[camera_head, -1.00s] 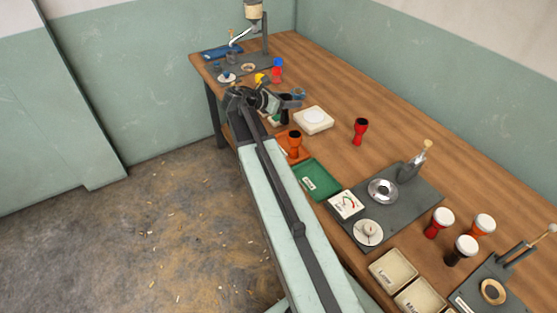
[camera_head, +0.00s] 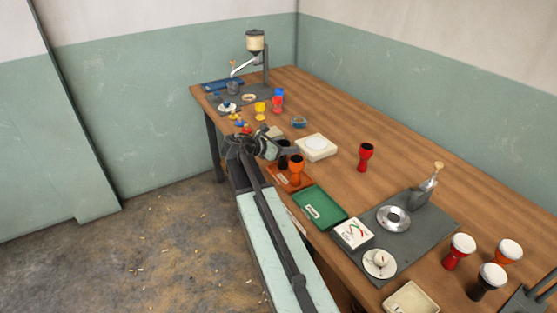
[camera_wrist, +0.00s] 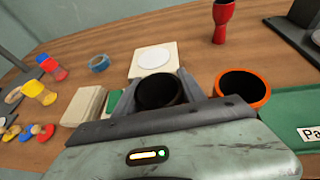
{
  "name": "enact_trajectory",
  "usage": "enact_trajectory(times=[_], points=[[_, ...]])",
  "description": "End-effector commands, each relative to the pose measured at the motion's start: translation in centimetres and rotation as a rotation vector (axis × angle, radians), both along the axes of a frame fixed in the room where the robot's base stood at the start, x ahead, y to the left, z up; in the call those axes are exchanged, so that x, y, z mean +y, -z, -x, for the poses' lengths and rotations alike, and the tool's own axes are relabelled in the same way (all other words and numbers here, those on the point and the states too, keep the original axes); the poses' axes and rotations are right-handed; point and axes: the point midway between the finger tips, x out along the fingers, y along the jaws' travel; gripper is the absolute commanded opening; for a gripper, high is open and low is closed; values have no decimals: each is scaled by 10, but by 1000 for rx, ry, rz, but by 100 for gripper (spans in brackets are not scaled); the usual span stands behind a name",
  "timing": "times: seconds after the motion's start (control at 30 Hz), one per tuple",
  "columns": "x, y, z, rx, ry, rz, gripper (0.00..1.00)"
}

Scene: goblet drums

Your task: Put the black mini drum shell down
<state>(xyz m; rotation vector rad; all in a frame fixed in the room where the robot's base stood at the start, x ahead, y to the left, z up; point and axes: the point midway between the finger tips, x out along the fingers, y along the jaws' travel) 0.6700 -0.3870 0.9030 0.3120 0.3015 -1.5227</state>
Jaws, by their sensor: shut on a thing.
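The black mini drum shell (camera_wrist: 160,92) is upright between the jaws of my gripper (camera_head: 277,148), its dark open mouth facing the wrist camera. In the head view the shell (camera_head: 284,161) is at the orange tray (camera_head: 275,177), close beside an orange shell (camera_head: 297,170). The orange shell also shows just right of my jaws in the wrist view (camera_wrist: 243,84). My gripper is shut on the black shell. The shell's foot is partly hidden, so I cannot tell whether it touches the tray.
A green tray (camera_head: 319,209) lies nearer than the orange one. A white scale (camera_head: 316,147) stands behind my gripper, and a red shell (camera_head: 366,157) stands farther right. Yellow (camera_head: 260,112) and red-blue (camera_head: 278,102) pieces stand farther along. Bare table lies around the red shell.

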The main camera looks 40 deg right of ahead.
Motion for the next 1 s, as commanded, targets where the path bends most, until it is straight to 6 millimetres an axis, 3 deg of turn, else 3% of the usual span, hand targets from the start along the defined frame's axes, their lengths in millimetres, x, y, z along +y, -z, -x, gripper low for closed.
enact_trajectory(times=[0.03, 0.4, 0.43, 0.5, 0.87, 1.0], points=[[0, 13, 0, 0, 0, 0, 0], [1, 14, 0, 0, -1, 0, 0], [1, 12, 0, 0, -1, 0, 56], [1, 11, 0, 0, -1, 0, 70], [1, 5, -1, 0, -2, 0, 70], [27, -7, 0, -1, -4, 0, 70]])
